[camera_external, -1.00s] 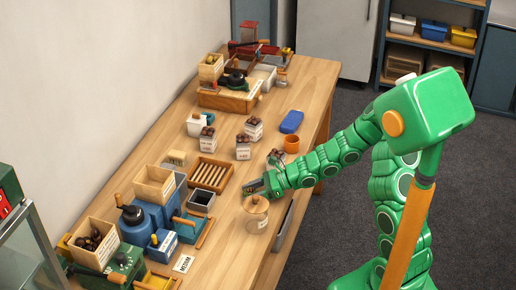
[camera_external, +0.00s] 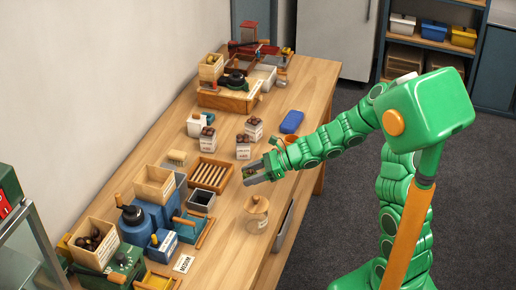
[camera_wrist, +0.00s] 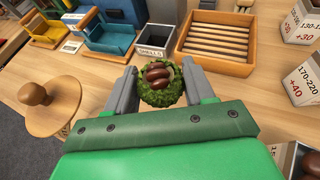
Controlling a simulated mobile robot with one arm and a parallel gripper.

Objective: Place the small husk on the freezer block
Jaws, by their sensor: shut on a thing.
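The small husk (camera_wrist: 159,88) is a green, spiky shell with brown chestnuts in it. My gripper (camera_wrist: 158,82) is shut on it, one grey finger on each side, in the wrist view. In the external view my gripper (camera_external: 250,174) hangs over the table between the slatted wooden tray and the round wooden-lidded jar; the husk is hard to make out there. A flat blue block (camera_external: 291,122), which looks like the freezer block, lies near the table's right edge, beyond my gripper. It does not show in the wrist view.
The lidded jar (camera_external: 256,213) stands close to my gripper. The slatted tray (camera_wrist: 216,45) and a small grey bin (camera_wrist: 157,33) lie ahead. Labelled bags (camera_external: 243,150) with chestnuts stand near the blue block. An orange cup is partly hidden by my arm.

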